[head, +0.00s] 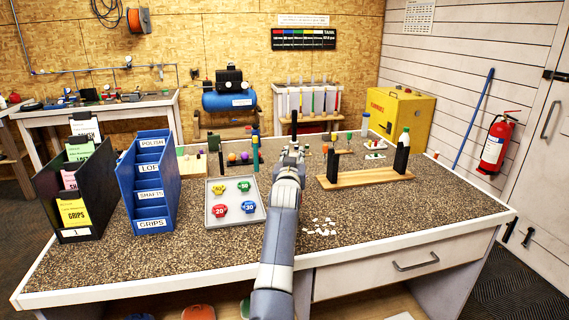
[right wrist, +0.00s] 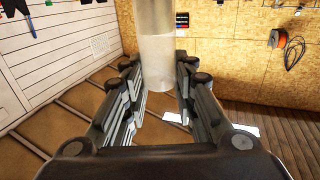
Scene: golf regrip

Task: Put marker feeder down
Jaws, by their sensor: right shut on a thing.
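My right gripper (head: 291,156) is above the middle of the workbench, its arm coming in from the bottom of the head view. In the right wrist view the gripper (right wrist: 160,85) has its fingers on both sides of a pale grey cylinder, the marker feeder (right wrist: 157,60), and is shut on it. The cylinder's upper part runs out of the top of that view. In the head view I cannot clearly make out the held cylinder behind the gripper. My left gripper is not in view.
A grey tray (head: 212,220) with coloured numbered pieces and a blue bin rack (head: 150,185) stand to the left. A wooden stand (head: 365,178) with black uprights is to the right. White scraps (head: 320,228) lie near the arm. The bench's front right (head: 430,205) is clear.

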